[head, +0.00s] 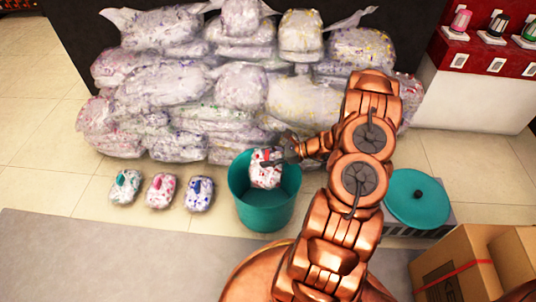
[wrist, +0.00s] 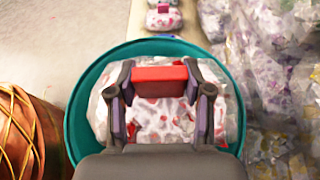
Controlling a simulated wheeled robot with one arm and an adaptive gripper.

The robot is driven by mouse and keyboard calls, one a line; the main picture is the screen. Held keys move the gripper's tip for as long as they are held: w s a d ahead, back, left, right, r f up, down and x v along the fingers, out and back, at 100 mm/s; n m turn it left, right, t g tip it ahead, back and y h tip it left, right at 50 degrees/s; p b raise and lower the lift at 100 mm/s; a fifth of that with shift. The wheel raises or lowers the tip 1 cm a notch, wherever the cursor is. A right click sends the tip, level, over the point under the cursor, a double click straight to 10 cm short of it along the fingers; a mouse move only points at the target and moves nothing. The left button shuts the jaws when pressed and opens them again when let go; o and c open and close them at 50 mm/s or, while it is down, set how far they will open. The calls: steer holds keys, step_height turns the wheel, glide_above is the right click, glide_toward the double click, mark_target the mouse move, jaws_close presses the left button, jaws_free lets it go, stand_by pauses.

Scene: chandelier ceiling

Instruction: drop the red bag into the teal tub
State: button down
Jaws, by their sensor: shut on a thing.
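The red bag (head: 265,172) is a clear bag with red and white contents and a red block on top. My gripper (head: 280,158) is shut on the red block of this bag. In the head view the bag hangs at the mouth of the teal tub (head: 262,212), over its opening. In the wrist view the red bag (wrist: 163,118) shows inside the ring of the tub's rim (wrist: 78,105), with the gripper (wrist: 160,85) around its red block. The gripper hides part of the bag, and how deep the bag sits is hard to tell.
Three small bags, teal-topped (head: 125,186), pink-topped (head: 162,190) and blue-topped (head: 199,194), lie on the floor left of the tub. A heap of large bags (head: 240,90) stands behind. A teal lid (head: 417,198) and cardboard boxes (head: 460,265) are at right.

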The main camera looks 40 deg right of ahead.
steer(key=shift+f, duration=0.75)
steer(key=shift+c, duration=1.9)
jaws_free()
steer(key=shift+d, duration=0.1)
steer(key=v, duration=1.1)
steer(key=shift+s+d+r, duration=0.2)
steer(key=shift+s+d, duration=0.05)
steer(key=shift+s, duration=0.05)
